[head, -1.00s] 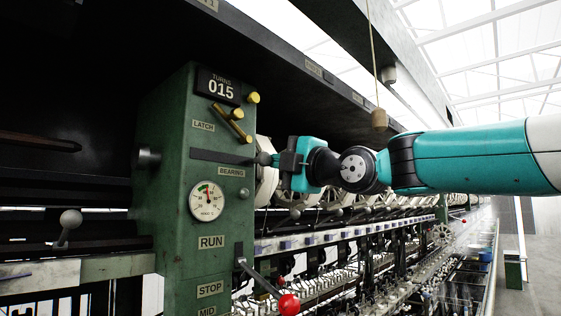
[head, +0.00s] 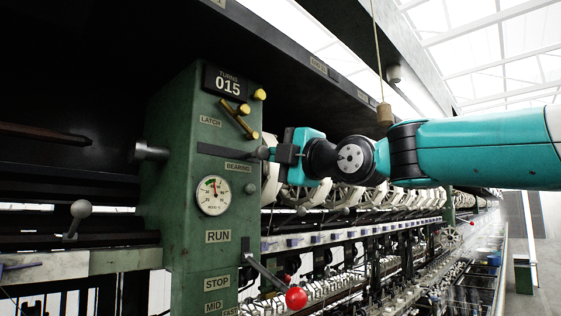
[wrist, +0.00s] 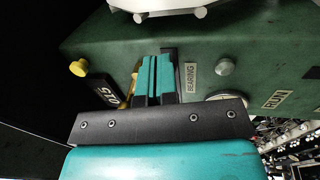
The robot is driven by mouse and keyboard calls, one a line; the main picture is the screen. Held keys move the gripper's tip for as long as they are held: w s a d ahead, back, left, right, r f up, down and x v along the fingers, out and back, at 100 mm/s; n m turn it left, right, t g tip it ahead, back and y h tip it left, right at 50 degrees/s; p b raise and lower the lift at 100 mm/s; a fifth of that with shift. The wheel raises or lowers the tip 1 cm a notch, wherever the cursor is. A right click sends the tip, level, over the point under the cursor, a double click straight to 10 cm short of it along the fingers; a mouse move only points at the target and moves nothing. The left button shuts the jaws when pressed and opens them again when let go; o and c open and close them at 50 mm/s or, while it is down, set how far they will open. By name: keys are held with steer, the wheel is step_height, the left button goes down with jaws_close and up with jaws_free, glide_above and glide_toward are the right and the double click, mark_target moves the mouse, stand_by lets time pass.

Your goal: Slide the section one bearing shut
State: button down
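The bearing slide is a dark horizontal bar (head: 225,152) on the green control post (head: 190,200), above the BEARING label (head: 238,168). A small grey knob (head: 263,153) sits at its right end, by the post's right edge. My gripper (head: 272,154) reaches in from the right and looks shut on this knob. In the wrist view the teal fingers (wrist: 155,80) lie close together in front of the slide, beside the BEARING label (wrist: 191,77). The knob's grip between the fingers is hidden there.
Brass latch pegs (head: 238,118) and the turns counter (head: 228,84) are just above the slide. A pressure gauge (head: 213,195) is below it. A red-knobbed lever (head: 296,298) projects lower right. A wooden pull (head: 384,114) hangs on a cord above my arm.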

steer(key=shift+s+a+b, duration=0.5)
steer(key=shift+s+a, duration=0.3)
steer(key=shift+s+a+b, duration=0.8)
steer(key=shift+s+a, duration=0.5)
steer(key=shift+s, duration=0.05)
steer(key=shift+s+a+b, duration=0.55)
steer(key=shift+s+a, duration=0.55)
steer(key=shift+a, duration=0.05)
steer(key=shift+w+d, duration=0.5)
steer(key=shift+d, duration=0.1)
steer(key=b+v, duration=1.2)
steer(key=v, duration=0.4)
steer(key=shift+f, duration=0.15)
